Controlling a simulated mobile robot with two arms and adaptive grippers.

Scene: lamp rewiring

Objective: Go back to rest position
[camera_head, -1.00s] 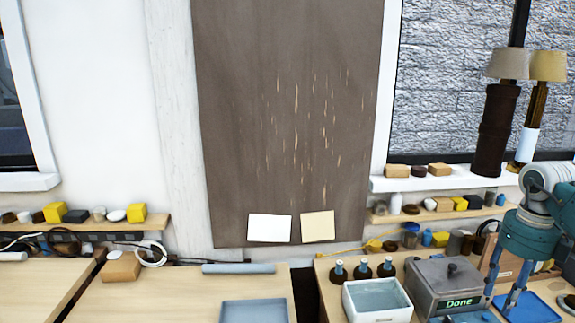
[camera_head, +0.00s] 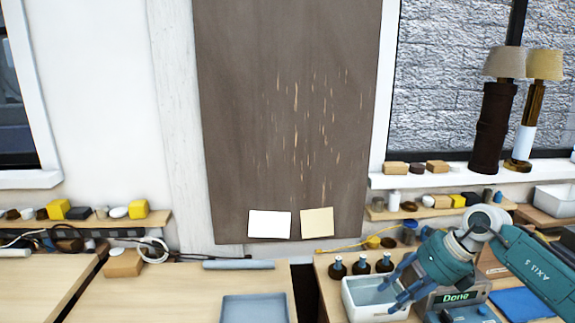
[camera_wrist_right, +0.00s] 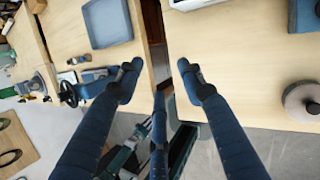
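My right gripper (camera_head: 388,296) is in front of the white bin (camera_head: 362,310) and the grey device with the green "Done" screen (camera_head: 458,297) in the head view, covering part of both. In the right wrist view, its two dark blue fingers (camera_wrist_right: 159,66) are spread apart with nothing between them. They hang over the gap between two benches. My left gripper is in neither view.
Two lamps (camera_head: 490,130) (camera_head: 533,110) stand on the right windowsill. Three dark bottles (camera_head: 361,266) stand behind the white bin. A blue-grey tray (camera_head: 254,309) lies on the left bench. A blue mat (camera_head: 522,303) lies at right. Shelves hold small blocks.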

